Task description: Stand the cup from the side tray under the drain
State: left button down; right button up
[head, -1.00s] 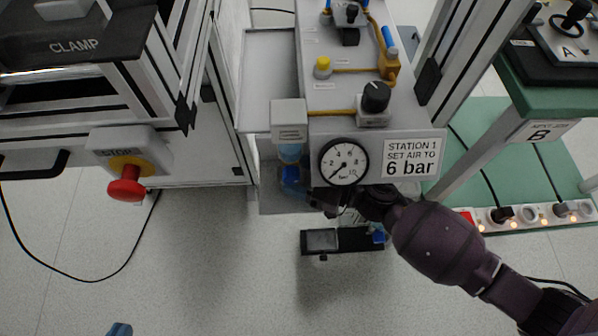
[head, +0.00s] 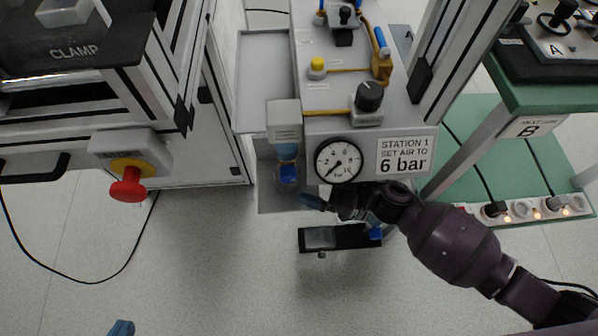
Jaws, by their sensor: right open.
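A blue cup (head: 288,173) shows directly below the clear bowl (head: 287,151) of the grey filter unit (head: 284,114), over a grey lower shelf (head: 278,202). It looks upright; from above I cannot tell the gap between cup and drain. The grey side tray (head: 265,85) beside the station panel is empty. My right gripper (head: 318,203) is open, below the pressure gauge and just right of the cup, apart from it. Only a blue-grey tip of my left gripper (head: 122,328) shows at the bottom edge, so its jaws cannot be read.
The pressure gauge (head: 338,160) and station sign (head: 404,157) overhang my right gripper. A black device (head: 340,238) lies lower down. A red stop button (head: 127,185) juts out at left. A power strip (head: 520,211) is at right. The floor at lower left is mostly clear.

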pick_arm(q)
jog(key=shift+s+d+f+g+p, duration=0.15)
jog(key=shift+d+f+g+p, duration=0.1)
jog(key=shift+g+p, duration=0.25)
pick_arm(e)
jog(key=v, duration=0.8)
pick_arm(q)
jog(key=shift+r, duration=0.1)
